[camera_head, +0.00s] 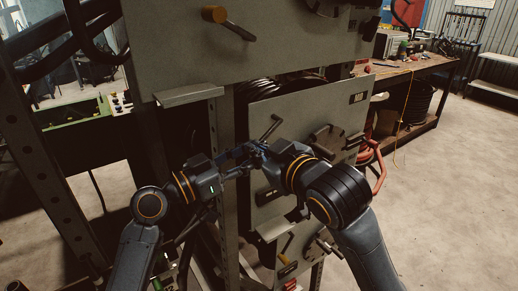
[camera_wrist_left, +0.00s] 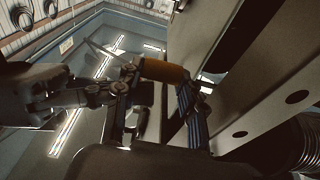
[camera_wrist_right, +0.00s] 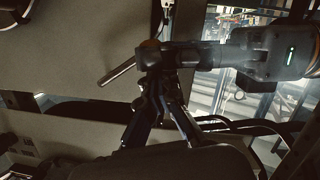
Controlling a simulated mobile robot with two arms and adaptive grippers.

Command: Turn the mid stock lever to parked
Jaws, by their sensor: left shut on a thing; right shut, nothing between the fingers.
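The mid stock lever (camera_head: 270,128) is on the middle grey panel (camera_head: 300,110). Its bare rod rises up and to the right from behind my grippers, which hide its hub in the head view. In the left wrist view the orange hub (camera_wrist_left: 162,71) lies between the fingers of my left gripper (camera_wrist_left: 160,95), which is shut on it. The rod also shows in the right wrist view (camera_wrist_right: 117,72). My right gripper (camera_wrist_right: 165,90) is shut and empty, close beside the hub and the left gripper; I cannot tell whether it touches the lever.
A ledge (camera_head: 188,95) juts from the upper panel. A rack upright (camera_head: 45,140) stands left. Open floor (camera_head: 450,200) lies right.

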